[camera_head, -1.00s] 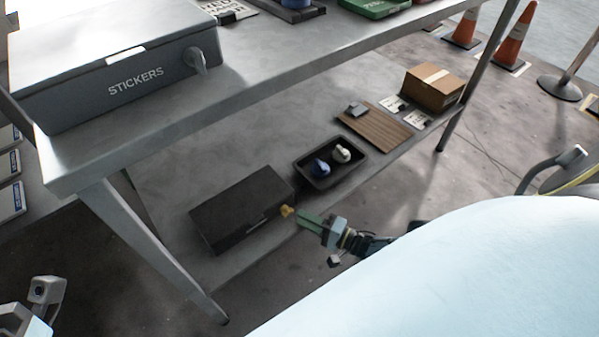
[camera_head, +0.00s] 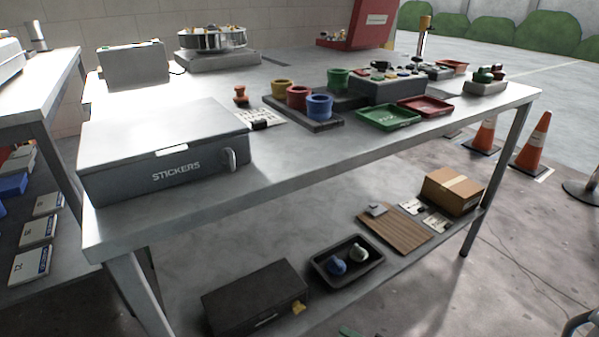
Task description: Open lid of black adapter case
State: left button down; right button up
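The black adapter case (camera_head: 250,292) sits on the lower shelf below the table, at the bottom of the picture. Its flat dark lid looks shut. A small yellow piece (camera_head: 299,307) is at its right front corner. Of my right gripper, only a green sliver (camera_head: 349,331) shows at the bottom edge, to the right of the case and apart from it. The rest of that gripper is cut off, so its opening cannot be judged. My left gripper is out of view.
A black tray (camera_head: 376,277) with a blue and a white knob stands right of the case, near a brown board (camera_head: 395,232) and a cardboard box (camera_head: 452,190). The grey STICKERS box (camera_head: 165,160) is on the tabletop above. A table leg (camera_head: 136,290) stands left of the case.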

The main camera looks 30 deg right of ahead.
aim_at(227, 307)
jog(key=k, duration=1)
